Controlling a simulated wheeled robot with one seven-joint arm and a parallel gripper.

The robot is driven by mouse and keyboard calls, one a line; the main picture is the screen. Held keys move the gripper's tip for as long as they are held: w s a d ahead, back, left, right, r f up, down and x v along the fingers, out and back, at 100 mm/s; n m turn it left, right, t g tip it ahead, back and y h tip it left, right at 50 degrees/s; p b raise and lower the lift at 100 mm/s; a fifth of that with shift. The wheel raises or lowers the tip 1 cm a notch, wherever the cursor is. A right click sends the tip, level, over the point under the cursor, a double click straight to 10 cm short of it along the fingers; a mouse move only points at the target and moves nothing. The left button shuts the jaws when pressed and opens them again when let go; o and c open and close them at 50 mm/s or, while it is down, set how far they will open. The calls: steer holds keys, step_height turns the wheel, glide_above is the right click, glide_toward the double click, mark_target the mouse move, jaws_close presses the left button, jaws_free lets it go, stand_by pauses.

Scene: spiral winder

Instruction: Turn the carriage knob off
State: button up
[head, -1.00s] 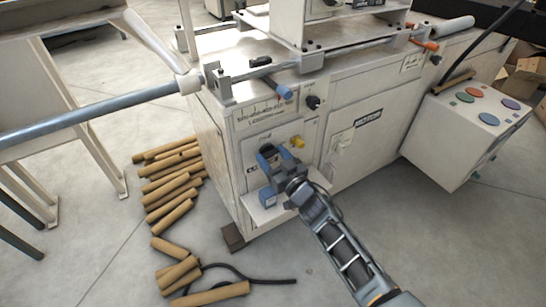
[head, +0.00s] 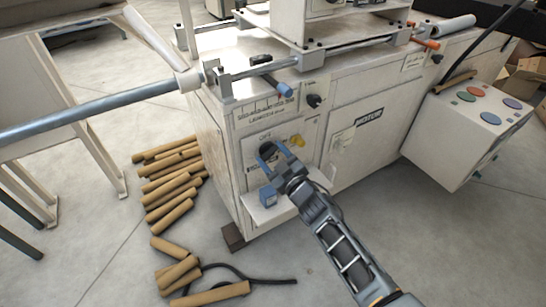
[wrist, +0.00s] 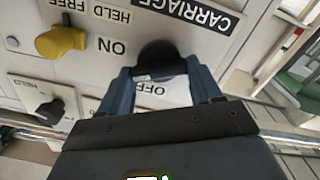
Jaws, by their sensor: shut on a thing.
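The carriage knob is a round black knob (wrist: 160,58) on the white machine panel, beside the "CARRIAGE" label (wrist: 197,15). In the wrist view the "ON" label (wrist: 111,46) is left of it and the "OFF" label (wrist: 150,90) shows between the fingers. My gripper (wrist: 163,68) has its two blue fingers on either side of the knob, shut on it. In the head view my gripper (head: 274,151) reaches the panel from the lower right, and the knob (head: 266,149) is partly hidden by the fingers. The direction the knob points is unclear.
A yellow knob (wrist: 60,42) and another black knob (wrist: 49,111) are close by on the panel. A small blue block (head: 268,196) sits on the white ledge (head: 295,208) below. Cardboard tubes (head: 172,178) lie on the floor at left. A sloped button box (head: 468,130) stands right.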

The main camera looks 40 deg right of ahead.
steer(key=n, duration=0.3)
steer(key=n+b, duration=0.1)
steer(key=n, duration=0.2)
steer(key=shift+a+f+n+b, duration=0.15)
steer(key=shift+f+n+b, duration=0.05)
steer(key=shift+n+b, duration=0.1)
steer(key=n+b, duration=0.1)
steer(key=n, duration=0.5)
stand_by(0.4)
steer(key=o, duration=1.1)
steer(key=shift+c, duration=0.2)
steer(key=shift+s, duration=0.1)
steer(key=s+a, duration=0.1)
steer(key=s, duration=0.6)
steer(key=shift+s+a+b, duration=0.25)
steer(key=shift+a+b, duration=0.05)
steer(key=shift+b, duration=0.1)
